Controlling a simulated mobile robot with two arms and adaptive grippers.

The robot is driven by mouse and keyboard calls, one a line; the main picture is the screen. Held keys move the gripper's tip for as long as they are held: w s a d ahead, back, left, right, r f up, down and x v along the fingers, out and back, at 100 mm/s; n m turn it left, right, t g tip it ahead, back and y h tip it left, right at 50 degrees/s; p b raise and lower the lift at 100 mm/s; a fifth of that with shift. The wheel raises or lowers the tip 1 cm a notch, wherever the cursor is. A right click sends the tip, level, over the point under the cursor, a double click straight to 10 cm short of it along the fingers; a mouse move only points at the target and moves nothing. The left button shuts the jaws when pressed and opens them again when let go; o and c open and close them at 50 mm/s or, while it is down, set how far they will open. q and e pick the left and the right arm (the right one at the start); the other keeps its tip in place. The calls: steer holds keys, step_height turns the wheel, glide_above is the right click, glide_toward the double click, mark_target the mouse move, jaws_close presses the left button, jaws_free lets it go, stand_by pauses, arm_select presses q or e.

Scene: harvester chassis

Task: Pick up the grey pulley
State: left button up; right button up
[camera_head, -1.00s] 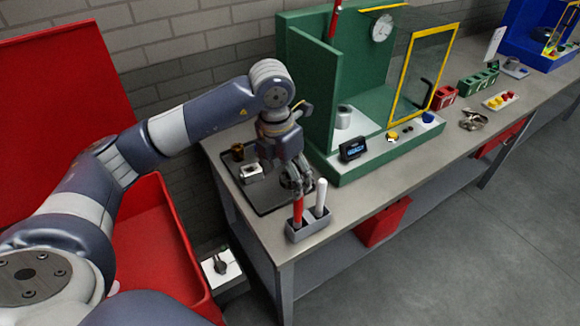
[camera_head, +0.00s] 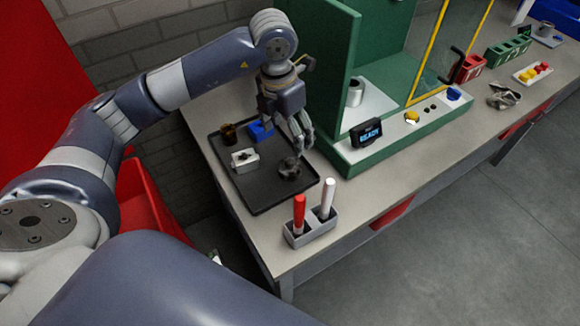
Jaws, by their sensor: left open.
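A dark grey round part (camera_head: 290,168), which looks like the grey pulley, lies on the right side of the black tray (camera_head: 262,195). My left gripper (camera_head: 302,146) points down just above and behind it, with its fingers apart and nothing between them. The fingertips come close to the part in the picture; I cannot tell whether they touch it. My right gripper does not show.
The tray also holds a silver block (camera_head: 244,161), a blue block (camera_head: 261,132) and a brown cylinder (camera_head: 229,133). A holder (camera_head: 312,234) with a red and a white marker stands in front. A green machine (camera_head: 345,160) stands close on the right.

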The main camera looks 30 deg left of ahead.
arm_select(q)
glide_above(290, 161)
steer(key=f, duration=0.7)
steer(key=shift+s+d, duration=0.15)
steer(key=shift+s, duration=0.25)
steer(key=f+p, duration=0.2)
steer(key=f, duration=0.1)
steer(key=f+p, duration=0.1)
steer(key=shift+w+f, duration=0.3)
steer(key=shift+f, duration=0.45)
steer(key=c, duration=1.5)
steer(key=shift+w+r, duration=0.1)
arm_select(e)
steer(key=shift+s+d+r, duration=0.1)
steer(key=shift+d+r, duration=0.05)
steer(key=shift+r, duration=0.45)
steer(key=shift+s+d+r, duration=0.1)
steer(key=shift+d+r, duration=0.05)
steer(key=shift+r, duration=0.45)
